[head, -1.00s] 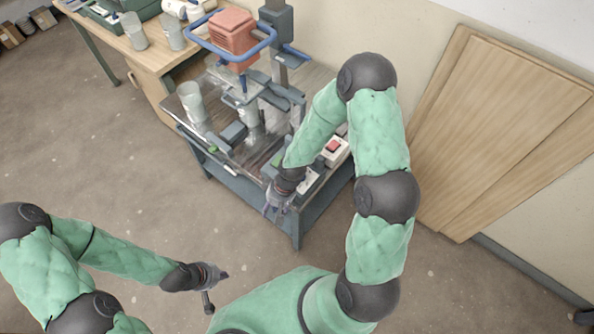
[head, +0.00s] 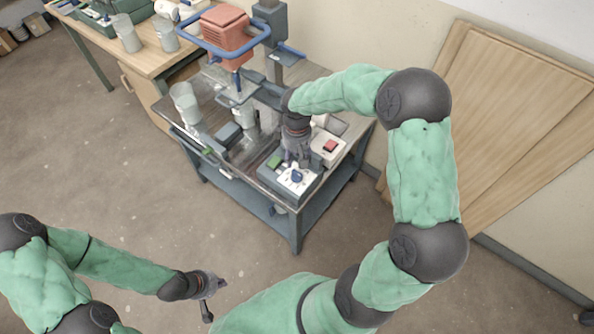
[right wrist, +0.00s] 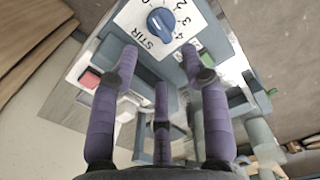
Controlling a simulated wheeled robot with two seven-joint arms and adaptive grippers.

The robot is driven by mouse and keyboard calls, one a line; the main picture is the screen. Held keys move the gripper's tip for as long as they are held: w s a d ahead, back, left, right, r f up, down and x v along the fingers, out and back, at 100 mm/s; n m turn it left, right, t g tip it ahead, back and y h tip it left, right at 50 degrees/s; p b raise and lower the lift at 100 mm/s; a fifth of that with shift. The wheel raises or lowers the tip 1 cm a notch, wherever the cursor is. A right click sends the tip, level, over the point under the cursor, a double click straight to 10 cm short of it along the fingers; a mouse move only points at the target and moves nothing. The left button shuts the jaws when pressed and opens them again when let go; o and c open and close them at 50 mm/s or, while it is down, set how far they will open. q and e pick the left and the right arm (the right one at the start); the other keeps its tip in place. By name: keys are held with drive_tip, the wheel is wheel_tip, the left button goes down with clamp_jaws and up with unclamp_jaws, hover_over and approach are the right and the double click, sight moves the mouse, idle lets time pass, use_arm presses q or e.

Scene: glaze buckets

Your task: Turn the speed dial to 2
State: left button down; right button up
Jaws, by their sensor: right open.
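The blue speed dial (head: 297,176) sits on a white plate on a grey control box on the bench, near its front corner. In the right wrist view the dial (right wrist: 160,22) is at the top, beside "STIR" and printed numbers; I cannot tell surely which number it points to. My right gripper (head: 296,160) is just behind the dial in the head view. In the right wrist view its purple fingers (right wrist: 163,80) are spread and empty, below the dial and apart from it in the picture. My left gripper (head: 218,283) is far off over the floor, its fingers too small to read.
A white box with a red button (head: 330,146) stands right of my right gripper. A green button (head: 274,161) is left of the dial. The mixer with its orange motor (head: 226,30) and a clear bucket (head: 185,103) are behind. Wooden boards (head: 510,110) lean on the wall.

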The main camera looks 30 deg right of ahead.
sight(297, 175)
wheel_tip(297, 175, down, 8)
drive_tip(key=shift+f+b, duration=0.1)
drive_tip(key=shift+b, duration=1)
clamp_jaws()
